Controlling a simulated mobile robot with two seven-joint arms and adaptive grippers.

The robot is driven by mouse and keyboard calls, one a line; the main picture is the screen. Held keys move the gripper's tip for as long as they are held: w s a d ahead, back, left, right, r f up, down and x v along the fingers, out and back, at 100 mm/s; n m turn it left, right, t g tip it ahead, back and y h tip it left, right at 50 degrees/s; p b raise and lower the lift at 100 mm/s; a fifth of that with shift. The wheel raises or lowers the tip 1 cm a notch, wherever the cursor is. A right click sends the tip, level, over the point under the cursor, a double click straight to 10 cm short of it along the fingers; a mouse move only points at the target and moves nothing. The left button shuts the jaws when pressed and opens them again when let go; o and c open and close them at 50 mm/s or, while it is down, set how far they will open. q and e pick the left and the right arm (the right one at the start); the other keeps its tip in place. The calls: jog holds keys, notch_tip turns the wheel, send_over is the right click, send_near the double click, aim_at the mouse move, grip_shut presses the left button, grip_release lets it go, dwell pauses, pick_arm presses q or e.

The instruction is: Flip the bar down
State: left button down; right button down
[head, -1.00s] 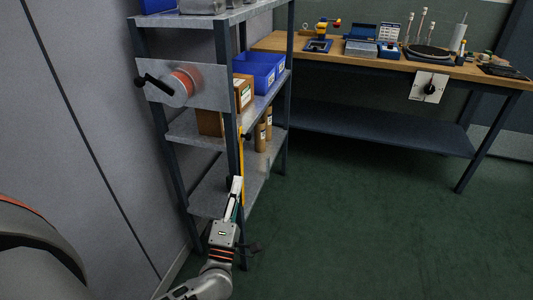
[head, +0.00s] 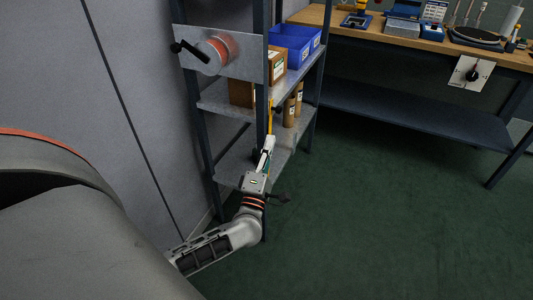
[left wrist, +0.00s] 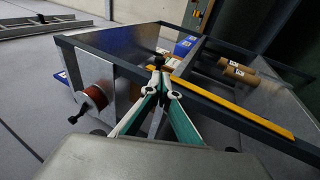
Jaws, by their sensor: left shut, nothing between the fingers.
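The yellow bar (head: 270,122) stands upright along the front post of the shelf unit in the head view. In the left wrist view the yellow bar (left wrist: 240,110) runs as a long strip along that post, from just above my fingertips toward the lower right. My left gripper (head: 267,141) is shut and empty, its tips pointing up close to the bar and post. In the left wrist view the left gripper (left wrist: 159,68) has its tips together near the bar's end; whether they touch it I cannot tell. The right gripper is not in view.
A metal plate (head: 258,66) on the shelf unit carries an orange-ringed drum (head: 220,50) with a black crank (head: 188,47). Blue bins (head: 293,49) and brown cylinders (head: 289,112) sit on the shelves. A workbench (head: 410,43) stands at back right. The green floor (head: 370,215) is clear.

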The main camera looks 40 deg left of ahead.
pick_arm(q)
jog(key=x, duration=0.8)
